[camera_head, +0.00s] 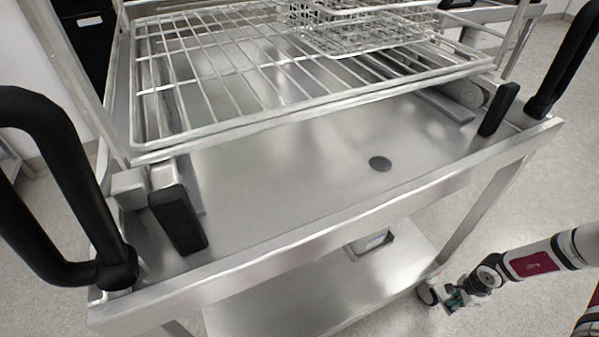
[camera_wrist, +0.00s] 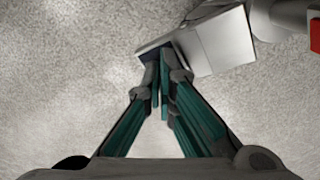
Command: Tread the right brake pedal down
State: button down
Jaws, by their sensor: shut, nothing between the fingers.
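The right brake pedal, a pale metal plate with a dark end face (camera_wrist: 216,42), shows at the top of the wrist view, joined to a grey caster part (camera_wrist: 285,14). My gripper (camera_wrist: 160,78) is shut and empty, with its green-sided fingers pointing at the pedal. The fingertips overlap the pedal's dark end in the picture; I cannot tell whether they touch it or hover over it. In the head view my gripper (camera_head: 452,300) is low at the cart's front right leg, beside a small dark caster (camera_head: 426,294). The pedal is not clear there.
The steel cart (camera_head: 300,250) fills most of the head view, with a wire rack (camera_head: 230,80) on top, a lower shelf (camera_head: 320,300) and a black handle (camera_head: 50,190) at each side. The speckled floor (camera_head: 545,200) to the right is clear around my arm.

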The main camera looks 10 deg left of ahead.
notch_tip(320, 180, up, 8)
jog(key=p, duration=0.5)
jog(key=shift+f+p, duration=0.15)
jog(key=shift+p, duration=0.15)
jog(key=shift+d, duration=0.1)
